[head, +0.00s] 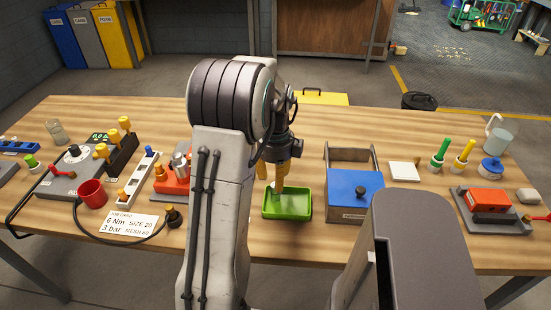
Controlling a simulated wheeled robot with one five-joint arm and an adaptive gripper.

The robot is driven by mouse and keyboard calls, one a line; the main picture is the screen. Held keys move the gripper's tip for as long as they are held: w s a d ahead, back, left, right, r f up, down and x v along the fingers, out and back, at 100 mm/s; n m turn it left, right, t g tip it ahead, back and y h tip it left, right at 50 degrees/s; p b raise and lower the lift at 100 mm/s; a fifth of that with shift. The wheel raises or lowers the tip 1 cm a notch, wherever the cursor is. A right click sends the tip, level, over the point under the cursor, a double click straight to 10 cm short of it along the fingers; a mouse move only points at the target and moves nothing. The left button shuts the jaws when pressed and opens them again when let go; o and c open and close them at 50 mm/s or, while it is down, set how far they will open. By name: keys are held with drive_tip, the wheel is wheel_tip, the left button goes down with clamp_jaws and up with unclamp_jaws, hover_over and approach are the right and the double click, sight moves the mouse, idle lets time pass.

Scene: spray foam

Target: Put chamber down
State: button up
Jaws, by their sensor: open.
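My gripper (278,176) is open, pointing down at the back left of a small green tray (288,211) near the middle of the table. My arm stands in front and hides part of the gripper and what lies left of it. The fingers look orange-yellow and reach down to the tray's area. I cannot tell whether a fingertip touches the tray. I cannot pick out the chamber for certain; it may be hidden by my arm or gripper.
A blue box (354,190) stands right of the tray. A red cup (92,194), a job card (128,223) and racks crowd the left. Bare wood lies before the tray.

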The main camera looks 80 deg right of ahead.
wheel_tip(320, 180, up, 8)
drive_tip(key=f+b, duration=0.1)
drive_tip(key=w+a+r+n+h, duration=0.1)
drive_tip(key=w+a+r+n, duration=0.1)
drive_tip(key=w+a+n, duration=0.75)
drive_tip(key=w+a+r+n, duration=0.2)
drive_tip(key=w+a+n, duration=0.5)
drive_tip(key=w+n, duration=0.4)
drive_tip(key=a+f+n+t, duration=0.3)
drive_tip(key=a+n, duration=2)
drive_tip(key=a, duration=0.1)
drive_tip(key=shift+s+a+y, duration=0.15)
drive_tip(key=shift+s+y, duration=0.1)
drive_tip(key=shift+y, duration=0.15)
